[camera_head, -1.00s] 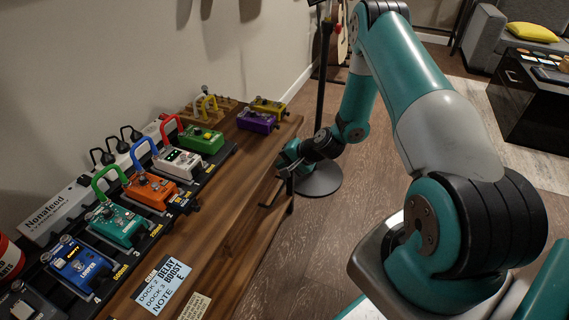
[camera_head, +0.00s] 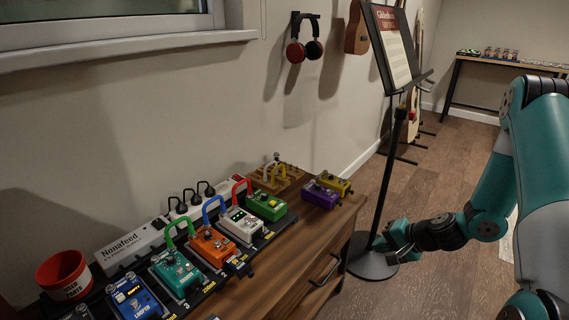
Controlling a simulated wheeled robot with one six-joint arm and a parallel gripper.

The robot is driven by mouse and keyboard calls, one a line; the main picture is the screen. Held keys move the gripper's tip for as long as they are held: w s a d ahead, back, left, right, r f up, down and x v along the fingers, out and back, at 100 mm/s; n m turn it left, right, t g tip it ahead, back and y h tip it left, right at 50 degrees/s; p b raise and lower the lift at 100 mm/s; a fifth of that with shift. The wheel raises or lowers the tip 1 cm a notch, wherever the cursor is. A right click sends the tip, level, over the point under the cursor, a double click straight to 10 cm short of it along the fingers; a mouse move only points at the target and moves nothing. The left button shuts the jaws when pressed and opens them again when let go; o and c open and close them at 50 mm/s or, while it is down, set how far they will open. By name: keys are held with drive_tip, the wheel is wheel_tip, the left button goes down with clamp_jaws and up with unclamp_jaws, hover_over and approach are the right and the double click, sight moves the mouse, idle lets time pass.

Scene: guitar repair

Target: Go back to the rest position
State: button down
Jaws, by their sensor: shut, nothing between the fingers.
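My gripper (camera_head: 388,241) is at the right end of the wooden cabinet, out over the floor and in front of the music stand's round base. Its fingers are small and dark in this view. It is shut and holds nothing. My teal and grey arm reaches in from the right side of the picture. No marked rest position shows.
The wooden cabinet (camera_head: 318,236) carries a pedalboard with several coloured pedals, a power strip (camera_head: 130,243), a red parts cup (camera_head: 64,275) and purple (camera_head: 320,194) and yellow (camera_head: 334,183) pedals. The music stand (camera_head: 394,160) rises close behind my gripper. Open floor lies to the right.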

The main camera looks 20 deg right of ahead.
drive_tip(key=s+a+r+n+g+y, duration=0.25)
drive_tip(key=a+r+n+g, duration=0.25)
drive_tip(key=a+r+n, duration=1.05)
drive_tip(key=s+a+r+n+g+h, duration=0.1)
drive_tip(key=s+a+r+n+h, duration=0.1)
drive_tip(key=s+a+r, duration=0.6)
drive_tip(key=s+a+r+n+g+h, duration=0.15)
drive_tip(key=s+a+r, duration=0.25)
drive_tip(key=s+r, duration=0.5)
wheel_tip(320, 180, up, 18)
drive_tip(key=s+p, duration=0.1)
drive_tip(key=p, duration=2)
drive_tip(key=shift+d, duration=0.2)
